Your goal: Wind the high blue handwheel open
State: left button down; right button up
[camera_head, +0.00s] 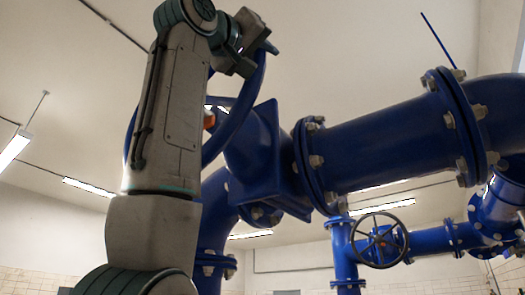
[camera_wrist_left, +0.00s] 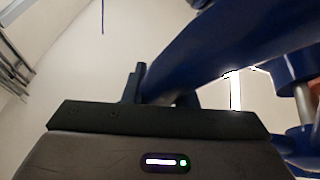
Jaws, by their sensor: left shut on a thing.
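The high blue handwheel (camera_head: 238,118) stands at the upper left in the head view, in front of a blue valve body (camera_head: 262,150). My left arm covers much of the wheel. My left gripper (camera_head: 258,48) is shut on the wheel's rim near its top. In the left wrist view the blue rim (camera_wrist_left: 225,42) runs from beside the dark finger (camera_wrist_left: 135,85) up to the upper right. The gripper's far finger is hidden there. My right gripper is in neither view.
A thick flanged blue pipe (camera_head: 390,140) runs right from the valve. A smaller, dark-rimmed handwheel (camera_head: 379,240) sits lower on the pipework behind. Ceiling lamps (camera_head: 88,187) hang at the left. The space above the wheel looks clear.

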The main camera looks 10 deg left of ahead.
pick_arm(q)
jog(key=shift+r, duration=0.25)
jog(key=c, duration=1.2)
grip_release()
jog(key=shift+o, duration=0.2)
jog(key=shift+a, duration=0.1)
jog(key=shift+s, duration=0.1)
jog(key=shift+s+f+b, duration=0.15)
jog(key=shift+f+b, duration=0.1)
jog(key=shift+b, duration=0.1)
jog(key=b+v, duration=0.6)
jog(key=v, duration=0.4)
jog(key=shift+s, duration=0.1)
